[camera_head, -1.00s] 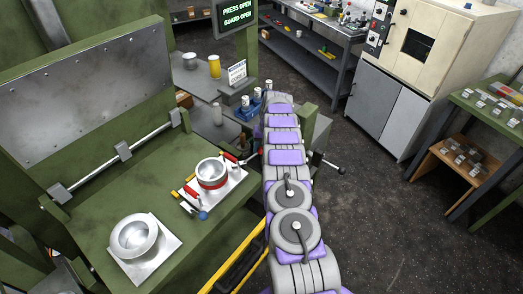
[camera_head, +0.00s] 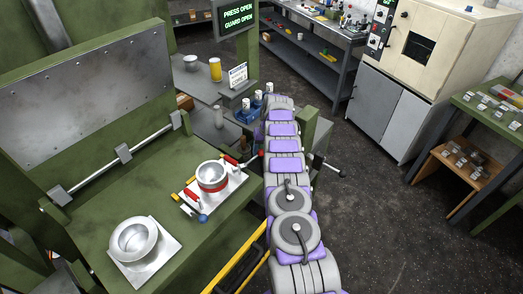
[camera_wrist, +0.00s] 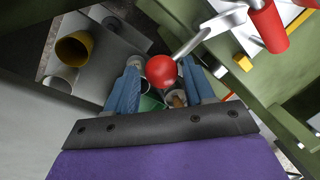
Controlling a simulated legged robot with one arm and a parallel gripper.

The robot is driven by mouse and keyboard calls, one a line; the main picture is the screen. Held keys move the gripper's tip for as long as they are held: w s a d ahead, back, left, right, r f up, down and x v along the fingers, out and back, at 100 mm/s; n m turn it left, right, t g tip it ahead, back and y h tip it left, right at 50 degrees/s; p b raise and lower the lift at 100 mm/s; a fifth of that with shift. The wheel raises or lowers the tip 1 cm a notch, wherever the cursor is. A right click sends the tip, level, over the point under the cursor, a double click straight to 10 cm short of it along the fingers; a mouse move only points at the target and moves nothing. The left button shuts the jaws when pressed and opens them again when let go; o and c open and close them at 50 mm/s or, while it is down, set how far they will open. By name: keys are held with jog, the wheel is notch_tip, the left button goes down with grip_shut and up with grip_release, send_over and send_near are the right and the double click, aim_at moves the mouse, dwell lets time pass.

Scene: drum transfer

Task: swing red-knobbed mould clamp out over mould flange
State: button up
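The mould (camera_head: 212,173) is a round metal pot with a red band, on a pale plate (camera_head: 232,187) on the green press bed. The clamp's red knob (camera_head: 260,153) sticks out right of the mould, beside my arm. In the wrist view the red knob (camera_wrist: 161,72) caps a metal lever (camera_wrist: 207,30) that runs up and right to a red handle (camera_wrist: 268,26). My gripper (camera_wrist: 162,80) is open; the knob appears between its two fingertips, with gaps visible on both sides. Whether the knob is at fingertip depth is unclear. My arm hides the gripper in the head view.
A blue knob (camera_head: 202,218) is at the plate's front. A metal bowl (camera_head: 135,238) on a square plate sits at the front left of the bed. A side shelf holds a yellow cup (camera_head: 215,69), also in the wrist view (camera_wrist: 78,48). Open floor lies right of my arm.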

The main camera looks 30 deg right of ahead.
jog(key=shift+o, duration=0.5)
jog(key=shift+f, duration=0.1)
jog(key=shift+r, duration=0.25)
jog(key=shift+r, duration=0.2)
jog(key=d+r+p, duration=0.3)
jog(key=r+p, duration=0.9)
jog(key=r, duration=0.4)
jog(key=shift+s, duration=0.35)
